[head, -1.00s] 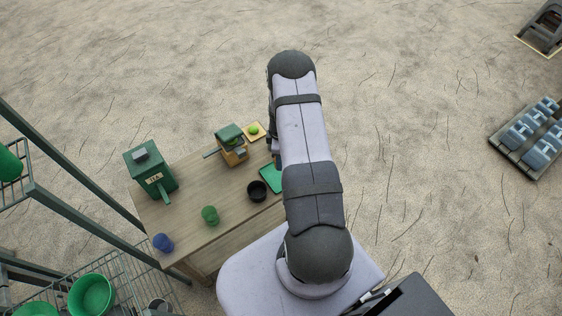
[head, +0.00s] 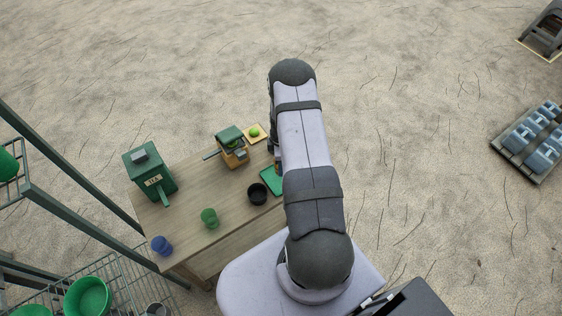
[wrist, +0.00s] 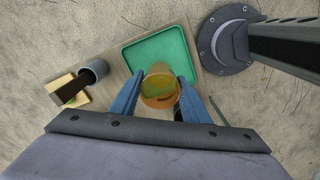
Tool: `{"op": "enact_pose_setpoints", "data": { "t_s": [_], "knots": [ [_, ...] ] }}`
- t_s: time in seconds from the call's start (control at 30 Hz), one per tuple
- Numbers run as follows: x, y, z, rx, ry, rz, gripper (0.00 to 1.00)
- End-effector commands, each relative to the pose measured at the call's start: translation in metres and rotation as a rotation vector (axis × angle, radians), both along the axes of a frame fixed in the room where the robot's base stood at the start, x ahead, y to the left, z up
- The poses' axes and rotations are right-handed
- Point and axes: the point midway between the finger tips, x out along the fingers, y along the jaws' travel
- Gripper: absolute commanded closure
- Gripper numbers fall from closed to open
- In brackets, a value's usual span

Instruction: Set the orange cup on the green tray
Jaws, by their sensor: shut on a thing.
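The orange cup (wrist: 160,90) is between the two blue fingers of my gripper (wrist: 158,98) in the wrist view, and the fingers are shut on it. I look down into its mouth, which shows a yellowish inside. The green tray (wrist: 155,52) lies just beyond the cup in that view, and the cup overlaps its near edge. I cannot tell how high the cup is above the tray. In the head view the green tray (head: 267,182) shows at the table's right end, partly hidden by my arm. The bare part of the tray looks empty.
A black bowl (head: 257,194), a green cup (head: 209,218) and a blue cup (head: 162,245) stand along the table's near side. A green box (head: 150,170) and a small green-roofed device (head: 232,146) stand behind. A yellow tile (head: 256,134) holds a green ball.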

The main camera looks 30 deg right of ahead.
Motion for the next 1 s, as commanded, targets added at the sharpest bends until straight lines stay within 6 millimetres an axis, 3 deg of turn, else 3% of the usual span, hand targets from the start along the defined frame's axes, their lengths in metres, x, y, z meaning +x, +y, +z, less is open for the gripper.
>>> {"op": "enact_pose_setpoints", "data": {
  "t_s": [0.4,0.93,0.97,1.0],
  "knots": [
    [0.000,0.000,-0.037,0.000,0.000,0.000,0.71],
    [0.000,0.000,-0.042,0.000,0.000,0.000,0.71],
    [0.000,0.000,-0.042,0.000,0.000,0.000,0.51],
    [0.000,0.000,-0.042,0.000,0.000,0.000,0.41]
  ]
}}
